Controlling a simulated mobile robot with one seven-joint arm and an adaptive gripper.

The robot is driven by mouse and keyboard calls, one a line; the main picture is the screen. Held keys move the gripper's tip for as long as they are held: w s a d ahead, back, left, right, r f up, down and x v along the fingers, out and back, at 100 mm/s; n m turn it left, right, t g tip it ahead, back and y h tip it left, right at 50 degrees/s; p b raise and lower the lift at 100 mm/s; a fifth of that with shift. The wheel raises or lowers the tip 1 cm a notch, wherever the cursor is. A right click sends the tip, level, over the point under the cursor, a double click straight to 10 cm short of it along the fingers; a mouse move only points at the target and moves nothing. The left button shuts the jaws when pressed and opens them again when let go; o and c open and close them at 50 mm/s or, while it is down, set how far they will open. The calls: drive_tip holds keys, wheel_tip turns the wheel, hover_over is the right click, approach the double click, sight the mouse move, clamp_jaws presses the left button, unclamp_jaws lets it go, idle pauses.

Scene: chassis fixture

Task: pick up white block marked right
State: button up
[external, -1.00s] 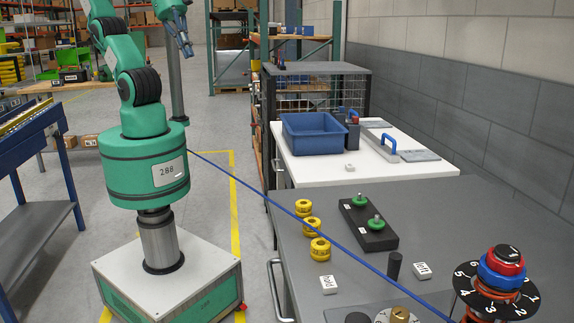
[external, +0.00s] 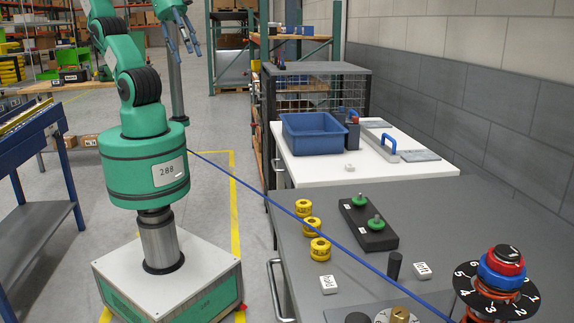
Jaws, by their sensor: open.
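Two small white blocks with dark lettering lie on the grey table in the external view. One white block (external: 328,282) is near the table's left edge, and another white block (external: 422,270) is to its right, beside a black cylinder. The lettering is too small for me to tell which one is marked right. A third small white block (external: 351,168) lies on the white table behind; its marking is not legible. My gripper (external: 184,46) is open and empty, raised at the upper left, far from all the blocks.
The grey table (external: 470,215) also holds several yellow rings (external: 312,224), a black base with green knobs (external: 368,224) and a numbered dial (external: 495,290). A blue bin (external: 313,135) stands on the white table. A blue cable (external: 270,206) crosses the view diagonally.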

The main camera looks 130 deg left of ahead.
drive_tip(key=w+a+r+n+g+p, duration=0.1)
drive_tip(key=w+a, duration=0.2)
drive_tip(key=w, duration=0.4)
drive_tip(key=w+a+r+n+g, duration=0.1)
drive_tip(key=w+a+r, duration=0.1)
drive_tip(key=w, duration=0.5)
drive_tip(key=n+g+p, duration=0.3)
drive_tip(key=n+g, duration=0.1)
drive_tip(key=n, duration=0.3)
hover_over(352, 165)
wheel_tip(352, 165, down, 27)
drive_tip(key=shift+s+r, duration=0.1)
drive_tip(key=shift+m, duration=0.3)
drive_tip(key=shift+f+b, duration=0.55)
drive_tip(key=shift+f, duration=3.7)
